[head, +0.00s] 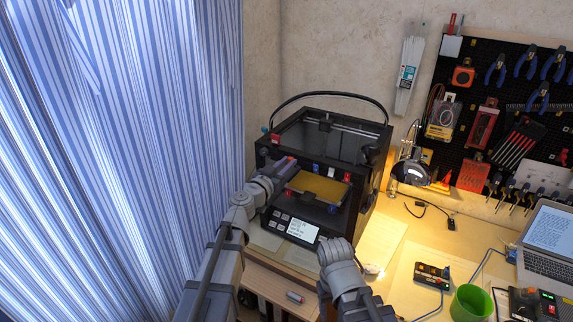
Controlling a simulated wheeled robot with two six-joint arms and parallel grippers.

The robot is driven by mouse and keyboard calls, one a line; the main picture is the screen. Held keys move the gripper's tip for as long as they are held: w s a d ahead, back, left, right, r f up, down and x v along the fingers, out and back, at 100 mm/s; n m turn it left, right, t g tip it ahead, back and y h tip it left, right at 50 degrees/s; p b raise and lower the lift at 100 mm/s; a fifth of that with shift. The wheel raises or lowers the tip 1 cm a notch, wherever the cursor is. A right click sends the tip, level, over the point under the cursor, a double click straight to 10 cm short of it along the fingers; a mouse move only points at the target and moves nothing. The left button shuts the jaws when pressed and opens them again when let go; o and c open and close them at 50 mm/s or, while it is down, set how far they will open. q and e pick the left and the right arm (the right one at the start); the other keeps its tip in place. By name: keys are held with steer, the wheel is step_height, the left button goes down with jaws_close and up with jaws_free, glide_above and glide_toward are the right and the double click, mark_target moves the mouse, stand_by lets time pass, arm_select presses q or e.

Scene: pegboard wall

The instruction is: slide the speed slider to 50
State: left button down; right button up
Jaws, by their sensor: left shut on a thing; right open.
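The black printer (372,190) stands on the bench, with a lit screen (302,229) and a row of small buttons low on its front. I cannot make out a speed slider or its value at this size. My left gripper (284,171) is at the printer's front left, beside the opening with the yellow plate (318,187). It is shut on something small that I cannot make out. My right gripper (337,250) is open, just right of and below the screen. The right arm hides part of the bench in front of the printer.
A desk lamp (411,172) stands right of the printer. A small device (432,273), a green cup (471,303) and a laptop (548,235) are at the right. A striped curtain (150,120) hangs at the left. A tool pegboard (520,100) is behind.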

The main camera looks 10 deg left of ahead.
stand_by(0.3)
arm_select(q)
steer(key=shift+w+a, duration=0.3)
steer(key=shift+a, duration=0.35)
steer(key=shift+w+a, duration=0.25)
steer(key=shift+a, duration=0.4)
steer(key=c, duration=0.8)
jaws_free()
steer(key=shift+o, duration=0.2)
steer(key=shift+s, duration=0.1)
steer(key=v, duration=0.7)
steer(key=shift+s, duration=0.3)
steer(key=shift+a, duration=0.1)
